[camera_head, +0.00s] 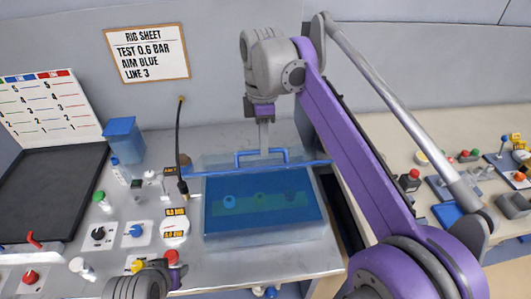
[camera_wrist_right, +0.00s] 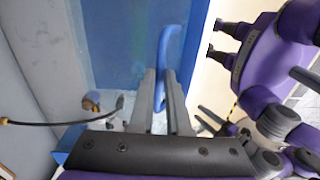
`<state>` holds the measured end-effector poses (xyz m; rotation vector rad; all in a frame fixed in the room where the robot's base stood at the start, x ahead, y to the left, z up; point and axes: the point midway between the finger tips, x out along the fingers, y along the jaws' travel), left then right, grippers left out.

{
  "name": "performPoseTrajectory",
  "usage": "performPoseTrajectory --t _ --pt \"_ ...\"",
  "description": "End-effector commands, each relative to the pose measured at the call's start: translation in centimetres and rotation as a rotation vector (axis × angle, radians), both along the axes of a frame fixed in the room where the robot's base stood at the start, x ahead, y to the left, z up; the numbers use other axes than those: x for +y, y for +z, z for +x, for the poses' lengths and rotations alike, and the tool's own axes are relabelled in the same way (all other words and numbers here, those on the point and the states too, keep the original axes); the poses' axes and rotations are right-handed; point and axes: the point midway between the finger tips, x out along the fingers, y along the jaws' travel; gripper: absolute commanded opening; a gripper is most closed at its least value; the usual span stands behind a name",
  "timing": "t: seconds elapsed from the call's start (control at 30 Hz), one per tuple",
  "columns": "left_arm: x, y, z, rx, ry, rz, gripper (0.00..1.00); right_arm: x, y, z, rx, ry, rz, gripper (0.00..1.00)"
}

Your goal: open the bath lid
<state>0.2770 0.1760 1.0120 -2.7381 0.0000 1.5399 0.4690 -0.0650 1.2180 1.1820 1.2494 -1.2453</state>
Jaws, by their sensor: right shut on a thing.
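The bath (camera_head: 265,237) is a clear box of blue liquid, with several small coloured pieces showing inside. Its lid (camera_head: 310,166) is a translucent blue panel at the rear of the bath, seen nearly edge-on. It looks raised, but its exact tilt is hard to tell. The lid also fills the upper middle of the right wrist view (camera_wrist_right: 125,45). My right gripper (camera_head: 264,149) is shut on the lid's blue handle (camera_head: 281,153). The handle lies between its fingers in the wrist view (camera_wrist_right: 172,50). My left wrist shows at the bottom of the head view; its gripper (camera_wrist_right: 211,120) looks open and empty.
A black hose (camera_head: 179,140) stands upright left of the bath. Knobs, bottles and gauges crowd the panel there, with a dark tray (camera_head: 60,190) and a blue container (camera_head: 122,138) further left. Another bench (camera_head: 400,190) with small parts is on the right.

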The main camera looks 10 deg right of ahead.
Motion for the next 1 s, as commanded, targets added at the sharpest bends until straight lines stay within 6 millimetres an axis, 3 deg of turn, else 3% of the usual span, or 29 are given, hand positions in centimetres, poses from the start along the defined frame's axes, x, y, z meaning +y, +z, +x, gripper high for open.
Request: performPoseTrajectory --t 0.13,0.6,0.63,0.77,1.0 --pt "0.0 0.77 0.52 -0.01 0.0 0.0 0.5 -0.04 0.48 1.32 -0.014 -0.002 0.0 0.0" --pt "0.0 0.79 0.54 -0.011 0.0 0.0 0.5 -0.07 0.36 1.52 -0.011 -0.002 -0.001 0.0" --pt "0.0 0.79 0.54 -0.011 0.0 0.0 0.5 -0.07 0.37 1.51 -0.01 -0.003 -0.001 0.2" --pt "0.0 0.82 0.56 -0.011 0.0 0.0 0.5 -0.06 0.46 1.44 -0.009 -0.002 0.0 0.43" --pt "0.0 0.84 0.57 -0.011 0.0 0.0 0.5 -0.04 0.56 1.32 -0.007 -0.002 0.0 0.45"
